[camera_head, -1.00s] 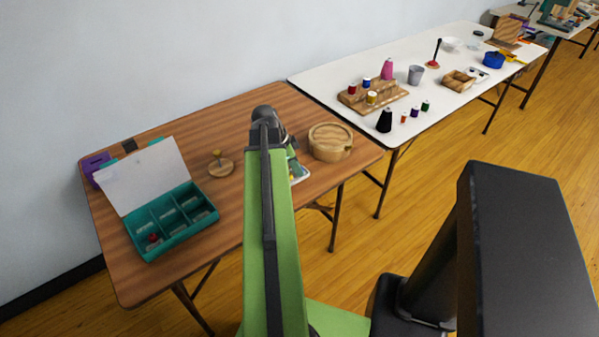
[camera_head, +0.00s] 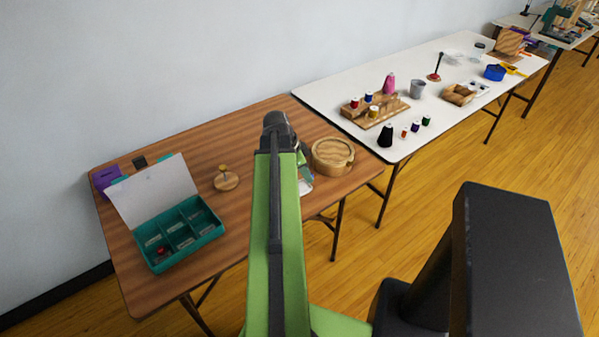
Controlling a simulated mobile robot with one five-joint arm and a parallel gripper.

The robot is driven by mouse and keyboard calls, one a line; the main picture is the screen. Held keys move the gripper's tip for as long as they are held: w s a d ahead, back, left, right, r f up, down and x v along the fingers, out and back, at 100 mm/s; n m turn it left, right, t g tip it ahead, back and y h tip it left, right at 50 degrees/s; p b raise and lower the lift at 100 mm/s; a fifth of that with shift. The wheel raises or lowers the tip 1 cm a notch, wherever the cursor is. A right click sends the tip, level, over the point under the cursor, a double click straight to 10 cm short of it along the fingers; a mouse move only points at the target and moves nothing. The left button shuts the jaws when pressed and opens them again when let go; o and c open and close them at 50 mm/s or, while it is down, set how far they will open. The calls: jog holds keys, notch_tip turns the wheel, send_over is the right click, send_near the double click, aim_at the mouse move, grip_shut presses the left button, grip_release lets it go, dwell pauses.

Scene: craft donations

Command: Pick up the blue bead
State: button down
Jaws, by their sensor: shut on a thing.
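My arm reaches over the brown wooden table (camera_head: 235,255). Its dark wrist end hides most of my gripper (camera_head: 299,148), which shows only as a dark and green bit just right of the wrist. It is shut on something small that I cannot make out. No blue bead is visible. A small whitish tray or card (camera_head: 306,186) shows partly below the gripper, mostly hidden by the arm. A teal compartment box (camera_head: 206,240) with its pale lid raised stands at the left, with a small red thing (camera_head: 161,251) in a front compartment.
A round wooden container (camera_head: 332,156) stands close right of my gripper. A wooden disc with a knob (camera_head: 226,181) stands to the left. A purple thing (camera_head: 106,178) lies at the back left. A white table (camera_head: 345,82) with spools and cups adjoins at right. Bare wood lies between box and arm.

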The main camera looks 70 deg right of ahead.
jog(key=s+r+p, duration=0.4)
jog(key=s+r, duration=0.1)
jog(key=s, duration=0.4)
jog(key=shift+s+a+r, duration=0.15)
jog(key=shift+s+r, duration=0.05)
jog(key=shift+r, duration=0.1)
